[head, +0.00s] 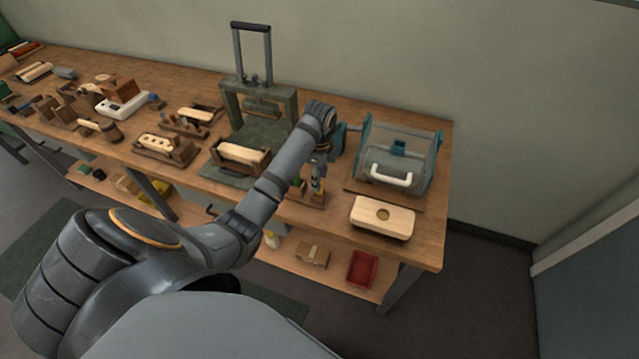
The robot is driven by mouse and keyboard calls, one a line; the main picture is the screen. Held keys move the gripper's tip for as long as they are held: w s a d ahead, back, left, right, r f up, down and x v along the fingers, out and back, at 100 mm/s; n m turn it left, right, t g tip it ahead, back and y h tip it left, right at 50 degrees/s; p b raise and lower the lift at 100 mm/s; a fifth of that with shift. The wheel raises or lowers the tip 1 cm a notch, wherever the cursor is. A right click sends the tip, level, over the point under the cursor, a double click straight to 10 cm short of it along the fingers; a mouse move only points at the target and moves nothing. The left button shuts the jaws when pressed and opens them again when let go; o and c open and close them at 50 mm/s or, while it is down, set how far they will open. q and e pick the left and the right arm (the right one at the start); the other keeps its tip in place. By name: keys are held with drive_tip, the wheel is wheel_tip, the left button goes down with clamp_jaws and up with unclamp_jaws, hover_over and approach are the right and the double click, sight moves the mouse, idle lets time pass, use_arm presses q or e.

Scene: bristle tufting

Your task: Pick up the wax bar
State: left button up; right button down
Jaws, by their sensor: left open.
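My left arm reaches across the wooden workbench from the lower left. Its gripper (318,178) points down close above the bench, between the green press and the clear-covered box. The gripper is small here, and its open jaws show no held object. A small wooden holder (315,199) with a green piece (299,183) beside it lies just under the gripper, partly hidden by my arm. I cannot make out a wax bar for certain; it may be hidden by the gripper or arm. My right gripper does not show.
A green press (231,100) with a tall handle stands behind my arm. A clear-covered box (398,150) with a white handle stands to the right. Several wooden tools fill the left bench.

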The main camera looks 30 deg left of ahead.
use_arm(q)
clamp_jaws()
drive_tip(key=shift+r, duration=0.1)
idle(0.3)
drive_tip(key=shift+r, duration=0.25)
wheel_tip(320, 180, up, 3)
drive_tip(key=shift+f, duration=0.1)
drive_tip(key=s+d+r+p, duration=0.8)
drive_tip(key=s+p, duration=0.3)
drive_tip(key=p, duration=0.3)
drive_tip(key=shift+s+r, duration=0.25)
drive_tip(key=shift+r, duration=0.5)
